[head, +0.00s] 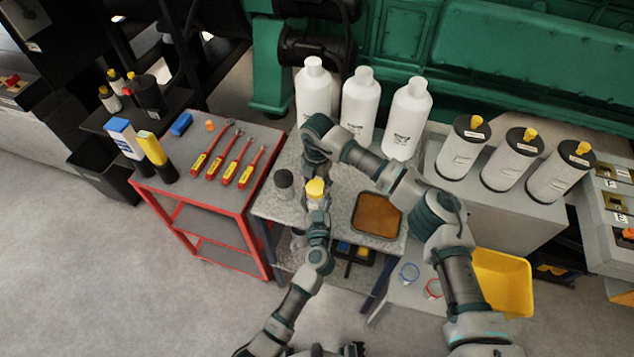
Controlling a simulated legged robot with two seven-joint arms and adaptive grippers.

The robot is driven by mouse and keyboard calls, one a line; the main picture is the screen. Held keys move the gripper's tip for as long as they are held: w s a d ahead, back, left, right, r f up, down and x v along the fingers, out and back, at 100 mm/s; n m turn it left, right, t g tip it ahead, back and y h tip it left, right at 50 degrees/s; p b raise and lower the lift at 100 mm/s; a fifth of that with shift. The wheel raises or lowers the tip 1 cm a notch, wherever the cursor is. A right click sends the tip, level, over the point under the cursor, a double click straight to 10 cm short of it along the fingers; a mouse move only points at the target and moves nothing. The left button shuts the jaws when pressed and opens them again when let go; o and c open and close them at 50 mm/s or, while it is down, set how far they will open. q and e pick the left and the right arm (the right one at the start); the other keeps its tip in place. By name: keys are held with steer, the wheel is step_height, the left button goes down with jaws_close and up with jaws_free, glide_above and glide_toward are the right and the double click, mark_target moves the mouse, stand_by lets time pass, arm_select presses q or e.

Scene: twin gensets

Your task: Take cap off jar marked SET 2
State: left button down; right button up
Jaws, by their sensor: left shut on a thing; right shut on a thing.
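A small jar with a yellow cap (315,187) stands over the grey speckled bench (345,190). Its body is mostly hidden by my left gripper (317,207), which is shut around it from the front. My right gripper (314,173) points down from above and is shut on the yellow cap. I cannot tell if the cap sits on the jar or is lifted slightly. A second jar with a dark cap (284,178) stands just left. No SET 2 marking is readable on either jar.
A brown-lined tray (377,216) lies right of the jars. Three white bottles (360,105) stand behind. A red cart (255,222) with screwdrivers is at left. White filter canisters (512,160) and a yellow bin (502,283) are at right.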

steer(key=n, duration=0.5)
steer(key=shift+w, duration=0.1)
steer(key=n, duration=0.5)
steer(key=shift+n, duration=1.6)
steer(key=n, duration=1)
steer(key=shift+n, duration=0.3)
steer(key=n, duration=1.3)
steer(key=shift+s+r, duration=0.15)
steer(key=shift+s, duration=0.05)
